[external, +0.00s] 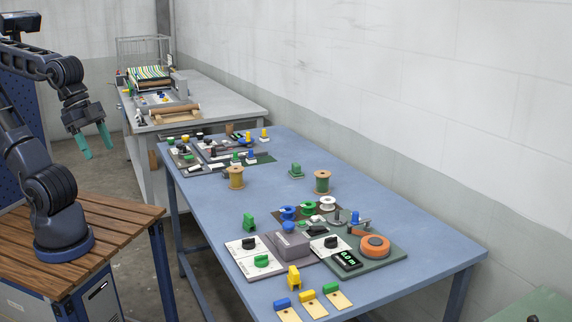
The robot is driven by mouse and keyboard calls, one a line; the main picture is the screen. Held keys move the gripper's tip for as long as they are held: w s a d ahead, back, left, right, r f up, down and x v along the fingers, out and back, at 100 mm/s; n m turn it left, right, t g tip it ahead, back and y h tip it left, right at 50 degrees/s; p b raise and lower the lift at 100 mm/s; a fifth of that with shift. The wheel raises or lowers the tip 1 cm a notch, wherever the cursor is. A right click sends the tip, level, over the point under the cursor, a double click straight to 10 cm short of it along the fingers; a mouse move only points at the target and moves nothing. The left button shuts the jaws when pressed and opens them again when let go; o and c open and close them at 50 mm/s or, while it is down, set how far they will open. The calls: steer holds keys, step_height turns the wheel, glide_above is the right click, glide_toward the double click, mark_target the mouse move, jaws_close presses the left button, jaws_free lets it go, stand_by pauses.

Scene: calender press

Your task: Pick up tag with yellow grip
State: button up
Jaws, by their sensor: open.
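The tag with the yellow grip (308,298) lies near the front edge of the blue table, its pale plate pointing toward the edge. It sits between a tag with a blue grip (283,304) on its left and a tag with a green grip (332,289) on its right. My gripper (96,146) has teal fingers, spread apart and empty. It hangs in the air at the upper left, left of the blue table and far from the tags.
A yellow block (293,277) stands just behind the tags. A grey box (289,246), white panels with knobs and an orange-disc device (375,246) are farther back. Thread spools (322,182) stand mid-table. A grey table (225,97) and a wall are behind. The table's right front is clear.

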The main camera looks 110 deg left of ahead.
steer(key=shift+w, duration=0.1)
steer(key=n+g+h, duration=0.1)
steer(key=n+h, duration=0.2)
steer(key=n, duration=2.4)
glide_above(308, 293)
steer(key=s+a, duration=0.4)
steer(key=f, duration=2.2)
steer(key=shift+w+d+f, duration=0.2)
steer(key=shift+d+f, duration=0.05)
steer(key=shift+f, duration=0.15)
steer(key=x, duration=1.1)
steer(key=shift+s+d, duration=0.1)
steer(key=shift+d, duration=0.1)
steer(key=c, duration=1)
